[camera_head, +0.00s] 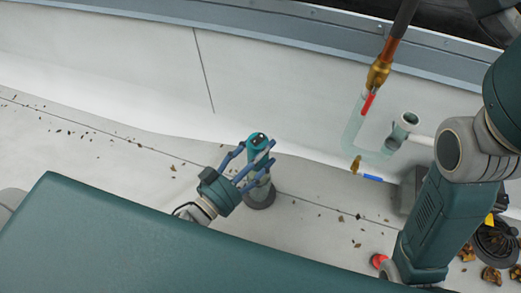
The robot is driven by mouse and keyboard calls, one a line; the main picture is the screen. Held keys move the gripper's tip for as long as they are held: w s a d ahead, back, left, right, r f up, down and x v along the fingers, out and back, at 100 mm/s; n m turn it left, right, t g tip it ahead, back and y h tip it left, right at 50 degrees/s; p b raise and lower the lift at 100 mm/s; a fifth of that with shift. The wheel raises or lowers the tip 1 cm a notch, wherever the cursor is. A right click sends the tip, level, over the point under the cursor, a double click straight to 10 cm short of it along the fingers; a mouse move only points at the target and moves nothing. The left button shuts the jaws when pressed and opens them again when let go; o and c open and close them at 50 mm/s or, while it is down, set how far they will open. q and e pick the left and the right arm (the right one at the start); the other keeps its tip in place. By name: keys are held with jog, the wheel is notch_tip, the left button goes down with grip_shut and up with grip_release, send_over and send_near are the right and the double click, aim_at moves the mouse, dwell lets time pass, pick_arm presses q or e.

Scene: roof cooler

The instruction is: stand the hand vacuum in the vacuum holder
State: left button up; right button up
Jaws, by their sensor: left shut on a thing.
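The hand vacuum (257,141) is a small teal body with a dark, shiny top, near the middle of the head view. My left gripper (256,153) reaches up from the lower left, its blue fingers on either side of the vacuum and shut on it. Directly below the vacuum is a grey round piece with a wide dark base (260,197) on the roof floor, which looks like the vacuum holder. The fingers partly hide where the two meet, so I cannot tell whether the vacuum is seated in it. My right gripper is not in view.
A copper pipe with a brass valve and red handle (368,103) comes down at the upper right. Near it are a clear bent tube, a white pipe fitting (404,124) and a blue-handled valve (371,177). A drain (494,240) and dry leaves lie at lower right.

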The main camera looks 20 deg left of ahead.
pick_arm(q)
jog(key=shift+r, duration=0.1)
jog(key=o, duration=2)
jog(key=shift+o, duration=0.2)
jog(key=shift+f, duration=0.25)
jog(key=shift+s+a, duration=0.1)
jog(key=shift+s, duration=0.15)
jog(key=v, duration=0.7)
jog(key=shift+r, duration=0.15)
